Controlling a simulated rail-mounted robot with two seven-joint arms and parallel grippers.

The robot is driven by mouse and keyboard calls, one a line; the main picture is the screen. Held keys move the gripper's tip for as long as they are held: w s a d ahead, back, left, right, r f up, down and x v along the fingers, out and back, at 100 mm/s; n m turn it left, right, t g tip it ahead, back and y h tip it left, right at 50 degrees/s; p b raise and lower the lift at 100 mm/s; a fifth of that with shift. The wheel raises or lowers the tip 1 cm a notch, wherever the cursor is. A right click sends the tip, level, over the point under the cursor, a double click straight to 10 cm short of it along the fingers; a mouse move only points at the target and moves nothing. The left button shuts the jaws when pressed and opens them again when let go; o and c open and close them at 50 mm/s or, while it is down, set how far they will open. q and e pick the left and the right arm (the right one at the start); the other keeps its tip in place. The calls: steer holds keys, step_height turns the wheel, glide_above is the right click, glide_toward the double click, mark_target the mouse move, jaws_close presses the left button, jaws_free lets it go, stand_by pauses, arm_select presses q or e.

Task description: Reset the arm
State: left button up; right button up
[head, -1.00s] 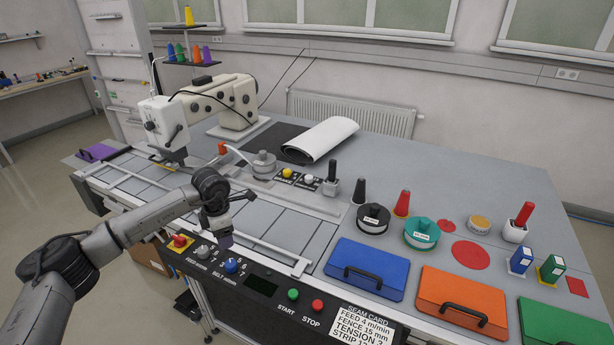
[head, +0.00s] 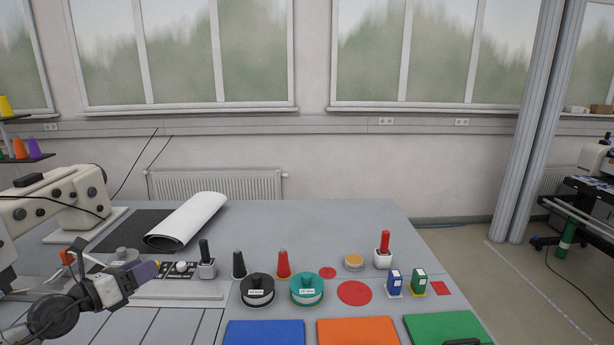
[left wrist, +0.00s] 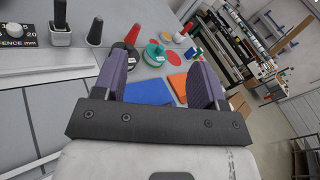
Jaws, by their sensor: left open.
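My left arm comes in at the lower left of the head view. Its gripper (head: 146,271) has purple finger pads and points right, above the left part of the table (head: 340,225). In the left wrist view the two purple fingers of this gripper (left wrist: 161,78) stand wide apart with nothing between them. The blue case (left wrist: 147,92) and the orange case (left wrist: 178,84) show beyond the fingers. My right arm and gripper are not in view.
A cream sewing machine (head: 72,208) stands at the left, with a white roll (head: 188,222) behind the gripper. A black-topped spool (head: 257,288), a teal spool (head: 307,288), a red cone (head: 283,264) and a green case (head: 445,326) are on the table. Free floor lies right.

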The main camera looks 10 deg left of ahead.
arm_select(q)
steer(key=s+d+r+n+t+y, duration=0.15)
steer(key=r+n+t+y, duration=0.35)
steer(key=n, duration=0.5)
steer(key=s+r+n+t+y, duration=0.2)
steer(key=r+n+t+y, duration=0.1)
steer(key=r+n+y, duration=0.5)
steer(key=s+d+f+n+g+h, duration=0.1)
steer(key=s+d+f+n+g, duration=0.35)
steer(key=f, duration=0.55)
steer(key=s+d+f+n+g+h, duration=0.2)
steer(key=s+d+f+n+g, duration=0.3)
steer(key=f, duration=0.5)
steer(key=s+d+f+n+g+h, duration=0.1)
steer(key=s+d+f+n+g, duration=0.4)
steer(key=f, duration=0.4)
steer(key=s+d+f+n+g+h, duration=0.1)
steer(key=s+d+f+g, duration=0.25)
steer(key=s+f, duration=0.65)
steer(key=s+d+f+n+g+h, duration=0.1)
steer(key=s+d+f+g+h, duration=0.2)
steer(key=s+f, duration=0.75)
step_height(320, 180, up, 28)
steer(key=s+d+y+p, duration=0.1)
steer(key=s+p, duration=0.1)
steer(key=p, duration=2.5)
steer(key=shift+r, duration=0.15)
